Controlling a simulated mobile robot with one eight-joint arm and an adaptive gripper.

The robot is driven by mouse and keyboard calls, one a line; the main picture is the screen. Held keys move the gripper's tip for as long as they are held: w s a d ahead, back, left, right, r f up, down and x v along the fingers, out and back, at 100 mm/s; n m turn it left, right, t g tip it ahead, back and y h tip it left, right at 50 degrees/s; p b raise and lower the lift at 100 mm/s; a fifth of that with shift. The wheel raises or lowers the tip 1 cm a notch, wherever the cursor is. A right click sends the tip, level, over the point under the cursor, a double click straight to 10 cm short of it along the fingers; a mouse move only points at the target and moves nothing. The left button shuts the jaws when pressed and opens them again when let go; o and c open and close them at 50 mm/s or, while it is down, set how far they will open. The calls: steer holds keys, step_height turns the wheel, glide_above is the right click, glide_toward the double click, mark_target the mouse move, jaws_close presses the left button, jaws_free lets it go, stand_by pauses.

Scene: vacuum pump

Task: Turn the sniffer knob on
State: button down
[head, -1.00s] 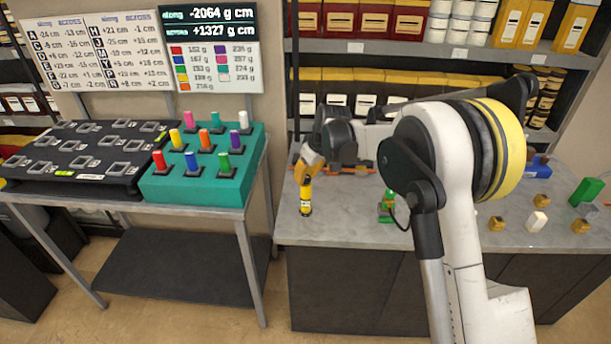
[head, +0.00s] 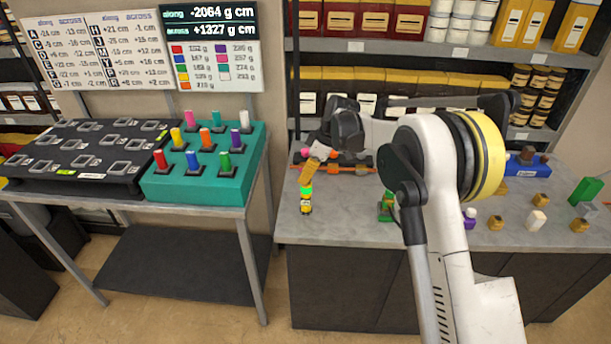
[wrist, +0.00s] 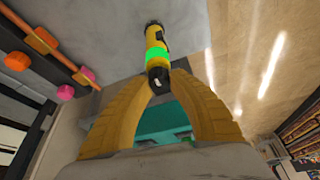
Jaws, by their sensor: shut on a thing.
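The sniffer (head: 306,207) is a small yellow and black cylinder upright on the grey counter, near its front left corner. A bright green band (wrist: 157,57) glows around it in the wrist view. Its dark knob (wrist: 158,76) is at the end nearest my wrist camera, with a small pale mark on it. My gripper (wrist: 159,84) has its two yellow fingers closed on this knob, one on each side. In the head view my gripper (head: 308,178) comes down at a tilt onto the top of the sniffer. The fingertips partly cover the knob.
Several small blocks sit farther right. A side table with a teal peg block (head: 200,190) stands left, across a gap.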

stand_by(0.3)
steer(key=c, duration=1.2)
jaws_free()
steer(key=v, duration=1.2)
